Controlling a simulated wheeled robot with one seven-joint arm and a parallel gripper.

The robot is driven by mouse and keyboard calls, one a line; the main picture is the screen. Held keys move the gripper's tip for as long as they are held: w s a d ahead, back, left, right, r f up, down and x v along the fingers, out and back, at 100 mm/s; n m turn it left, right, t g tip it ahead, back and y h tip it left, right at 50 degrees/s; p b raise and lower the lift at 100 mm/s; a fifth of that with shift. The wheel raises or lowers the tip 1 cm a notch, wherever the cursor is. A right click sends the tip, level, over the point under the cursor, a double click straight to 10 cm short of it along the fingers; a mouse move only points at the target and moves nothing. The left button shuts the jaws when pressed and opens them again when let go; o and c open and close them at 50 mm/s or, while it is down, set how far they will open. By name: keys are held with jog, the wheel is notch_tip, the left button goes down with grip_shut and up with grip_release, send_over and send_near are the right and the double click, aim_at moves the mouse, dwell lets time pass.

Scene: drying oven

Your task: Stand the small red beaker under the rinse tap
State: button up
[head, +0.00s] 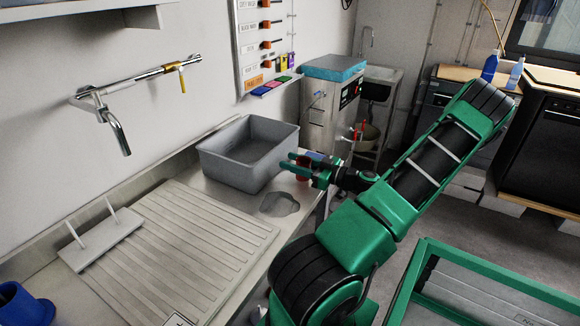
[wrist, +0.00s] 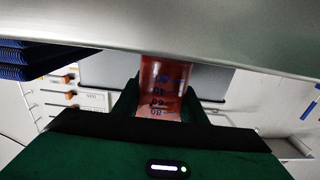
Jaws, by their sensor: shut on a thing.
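The small red beaker (wrist: 162,88) is between the fingers of my gripper (wrist: 160,100) in the wrist view, with blue markings on its side. In the head view my gripper (head: 298,170) is shut on it, and a bit of the red beaker (head: 304,168) shows between the green fingers. They are at the right end of the counter, just right of the grey tub. I cannot tell whether the beaker touches the counter. The rinse tap (head: 118,132) is on the wall at the left, its spout pointing down over the counter, well apart from my gripper.
The grey tub (head: 212,166) stands between my gripper and the tap. A ribbed draining board (head: 190,240) covers the counter's middle, with a pegged white rack (head: 100,240) on its left. A puddle (head: 280,204) lies right of the board. A blue vessel (head: 24,306) stands at lower left.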

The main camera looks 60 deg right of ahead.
jog(key=shift+w+a+f, duration=0.1)
jog(key=shift+f, duration=0.45)
jog(key=o, duration=1)
jog(key=shift+f, duration=0.15)
jog(key=shift+o, duration=0.5)
jog(key=s, duration=0.3)
jog(key=s+d, duration=0.1)
jog(key=s, duration=0.6)
jog(key=shift+s+d+f, duration=0.15)
jog(key=shift+f, duration=0.1)
jog(key=s, duration=0.6)
jog(key=shift+w+a+r, duration=0.15)
jog(key=shift+w, duration=2.5)
jog(key=shift+w+a+r, duration=0.15)
jog(key=shift+w, duration=2.5)
